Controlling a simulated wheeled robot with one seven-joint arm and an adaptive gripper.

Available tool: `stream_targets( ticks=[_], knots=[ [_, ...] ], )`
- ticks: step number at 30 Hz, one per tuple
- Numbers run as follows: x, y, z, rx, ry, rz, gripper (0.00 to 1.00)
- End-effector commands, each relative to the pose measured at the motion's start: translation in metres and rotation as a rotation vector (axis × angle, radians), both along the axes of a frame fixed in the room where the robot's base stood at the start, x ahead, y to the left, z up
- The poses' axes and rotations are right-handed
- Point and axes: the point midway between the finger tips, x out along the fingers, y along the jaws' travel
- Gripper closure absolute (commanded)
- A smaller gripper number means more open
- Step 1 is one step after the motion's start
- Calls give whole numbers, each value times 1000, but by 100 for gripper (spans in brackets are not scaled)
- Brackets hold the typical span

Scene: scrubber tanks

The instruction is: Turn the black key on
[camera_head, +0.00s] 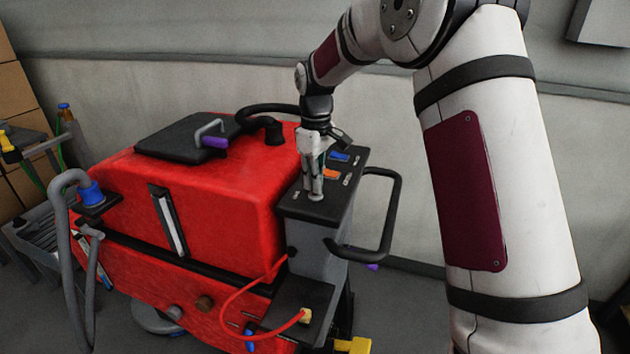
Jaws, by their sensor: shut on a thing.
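A red scrubber machine (225,185) stands left of centre. Its dark grey control panel (335,212) is on top at the right end, with blue and orange switches (331,174) and small pale labels. My gripper (313,196) points down at the left part of the panel, with its fingertips close together at the panel surface. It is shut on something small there. The black key itself is hidden by the fingers, so its angle cannot be seen.
A black looped handle (398,215) sticks out right of the panel. A red cable (232,305) runs to a lower black box. A grey hose (62,230) hangs at the left, and a black lid (175,137) with a metal handle lies on top. Boxes stand far left.

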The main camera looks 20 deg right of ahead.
Motion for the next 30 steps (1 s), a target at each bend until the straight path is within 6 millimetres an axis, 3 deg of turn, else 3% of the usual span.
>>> stream_targets(
  ticks=[18, 30],
  knots=[
    [0, 0, 0, 1, -1, -557, 100],
    [0, 0, 0, 0, -1, -759, 100]
  ],
)
